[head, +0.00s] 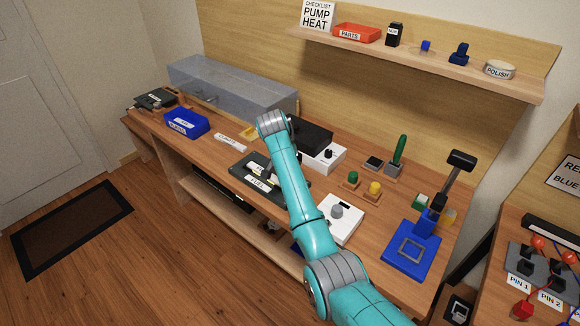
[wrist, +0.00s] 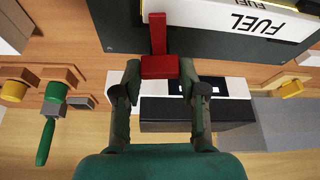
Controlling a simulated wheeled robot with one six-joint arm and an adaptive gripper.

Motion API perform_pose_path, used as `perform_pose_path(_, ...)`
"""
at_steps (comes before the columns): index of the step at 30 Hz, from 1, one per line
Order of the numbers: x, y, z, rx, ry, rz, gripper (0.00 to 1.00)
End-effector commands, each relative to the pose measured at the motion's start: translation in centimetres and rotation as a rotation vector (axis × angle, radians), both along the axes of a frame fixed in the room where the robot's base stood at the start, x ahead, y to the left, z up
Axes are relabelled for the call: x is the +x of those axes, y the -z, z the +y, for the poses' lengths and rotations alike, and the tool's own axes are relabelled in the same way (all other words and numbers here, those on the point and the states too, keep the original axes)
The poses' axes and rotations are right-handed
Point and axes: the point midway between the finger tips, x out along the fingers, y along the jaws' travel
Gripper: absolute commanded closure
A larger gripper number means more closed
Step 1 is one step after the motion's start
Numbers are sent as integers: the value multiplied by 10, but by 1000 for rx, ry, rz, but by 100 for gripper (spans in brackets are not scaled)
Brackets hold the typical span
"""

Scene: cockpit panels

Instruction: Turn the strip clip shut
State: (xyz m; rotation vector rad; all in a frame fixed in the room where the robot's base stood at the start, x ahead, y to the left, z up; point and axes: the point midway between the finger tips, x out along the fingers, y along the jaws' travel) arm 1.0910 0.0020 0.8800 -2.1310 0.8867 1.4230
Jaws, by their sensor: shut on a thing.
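The strip clip is a red piece with a block (wrist: 160,68) and a narrow bar (wrist: 158,32) reaching up the picture in the wrist view. My gripper (wrist: 159,72) has its two fingers on either side of the block and is shut on it. The bar lies over a dark panel (wrist: 115,22), beside a white strip marked FUEL (wrist: 235,32).
A white box with a dark top (head: 326,156) stands right of the panel. A white box with a grey knob (head: 338,214), yellow and green knobs, and a blue lever stand (head: 411,249) are farther right. A blue bin (head: 186,123) stands to the left.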

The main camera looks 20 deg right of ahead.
Motion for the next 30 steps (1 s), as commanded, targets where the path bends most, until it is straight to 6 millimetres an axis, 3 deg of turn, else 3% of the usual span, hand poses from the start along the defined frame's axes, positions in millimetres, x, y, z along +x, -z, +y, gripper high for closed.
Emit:
perform_pose_path(12,0,0,1,0,155,2,93)
perform_pose_path(27,0,0,1,1,170,1,93)
perform_pose_path(28,0,0,1,1,170,1,51)
perform_pose_path(30,0,0,1,1,170,1,34)
